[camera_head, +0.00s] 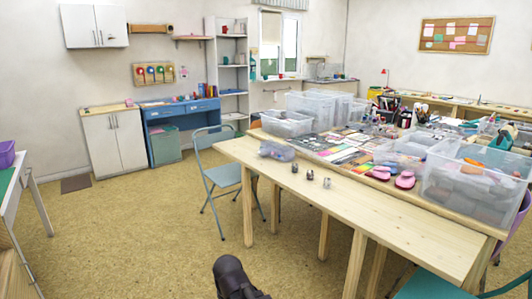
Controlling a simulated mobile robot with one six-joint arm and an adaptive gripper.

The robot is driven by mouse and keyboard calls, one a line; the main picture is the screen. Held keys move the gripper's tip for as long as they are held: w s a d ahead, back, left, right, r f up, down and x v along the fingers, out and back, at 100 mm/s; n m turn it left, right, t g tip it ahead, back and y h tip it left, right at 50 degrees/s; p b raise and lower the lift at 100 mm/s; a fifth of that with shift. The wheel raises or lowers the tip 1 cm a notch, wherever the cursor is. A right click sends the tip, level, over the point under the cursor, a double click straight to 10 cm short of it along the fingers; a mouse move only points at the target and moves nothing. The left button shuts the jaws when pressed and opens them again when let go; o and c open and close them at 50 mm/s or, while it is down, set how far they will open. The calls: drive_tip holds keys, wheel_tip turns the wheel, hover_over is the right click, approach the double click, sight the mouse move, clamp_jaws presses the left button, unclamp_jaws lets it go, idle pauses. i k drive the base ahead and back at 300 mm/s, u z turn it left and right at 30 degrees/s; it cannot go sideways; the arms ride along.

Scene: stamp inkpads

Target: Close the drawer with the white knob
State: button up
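A blue desk (152,137) stands against the back wall at the left, far from me. It has drawer fronts under its top, a left one (164,112) and a right one (203,105). They are too small for me to tell the knob colour or how far either is pulled out. A dark rounded part of my own arm shows at the bottom middle, well in front of the desk. No gripper fingers can be seen.
A teal chair (222,172) stands on the floor before the desk. A long wooden table (340,196) with clear bins and craft supplies fills the right. A white cabinet (114,142) is left of the desk. A table edge (9,187) is far left. The middle-left floor is clear.

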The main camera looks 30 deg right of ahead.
sight(264, 151)
drive_tip(key=z, duration=0.65)
drive_tip(key=i, duration=1.25)
